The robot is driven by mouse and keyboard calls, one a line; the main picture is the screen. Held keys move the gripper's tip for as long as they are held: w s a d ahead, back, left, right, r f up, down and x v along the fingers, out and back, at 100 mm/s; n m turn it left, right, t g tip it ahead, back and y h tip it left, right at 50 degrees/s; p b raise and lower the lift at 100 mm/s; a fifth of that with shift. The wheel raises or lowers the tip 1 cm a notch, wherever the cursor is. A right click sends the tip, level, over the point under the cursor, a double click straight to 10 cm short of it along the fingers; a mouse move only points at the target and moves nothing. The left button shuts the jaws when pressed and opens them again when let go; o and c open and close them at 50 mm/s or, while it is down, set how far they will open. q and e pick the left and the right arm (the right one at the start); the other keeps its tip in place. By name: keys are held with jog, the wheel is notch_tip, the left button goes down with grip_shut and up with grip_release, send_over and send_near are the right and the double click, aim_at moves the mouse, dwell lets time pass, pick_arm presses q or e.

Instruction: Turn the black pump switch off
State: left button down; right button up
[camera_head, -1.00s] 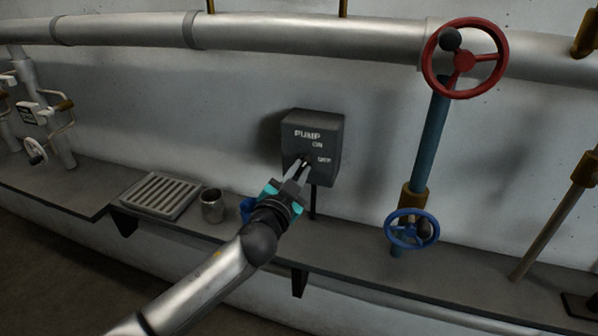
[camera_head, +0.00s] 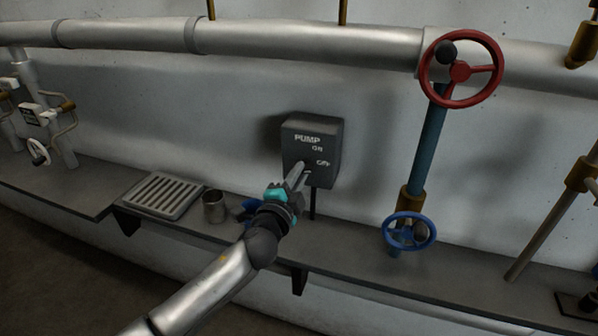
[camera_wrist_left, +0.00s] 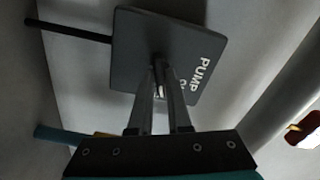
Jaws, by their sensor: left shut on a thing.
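The black pump switch is a dark box (camera_head: 325,138) on the wall, marked PUMP, ON and OFF; it also shows turned sideways in the left wrist view (camera_wrist_left: 140,35). My left gripper (camera_head: 301,172) reaches the lower front of the box. In the left wrist view its two fingers (camera_wrist_left: 160,90) are close together around a small pale lever tip at the box face. The fingers hide most of the lever, and its exact position cannot be told. My right gripper is not in view.
A red handwheel (camera_head: 461,69) on the pipe and a blue handwheel (camera_head: 409,231) are to the right. A metal cup (camera_head: 214,206) and a grate (camera_head: 162,194) stand on the ledge to the left. A blue thing lies partly hidden behind my left gripper.

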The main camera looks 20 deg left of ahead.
pick_arm(q)
jog(key=shift+m+p, duration=0.45)
jog(key=shift+m, duration=1.45)
jog(key=c, duration=0.9)
grip_release()
jog(key=shift+o, duration=0.2)
jog(key=s, duration=1.5)
jog(key=shift+s+a+b, duration=0.15)
jog(key=shift+a+b, duration=0.15)
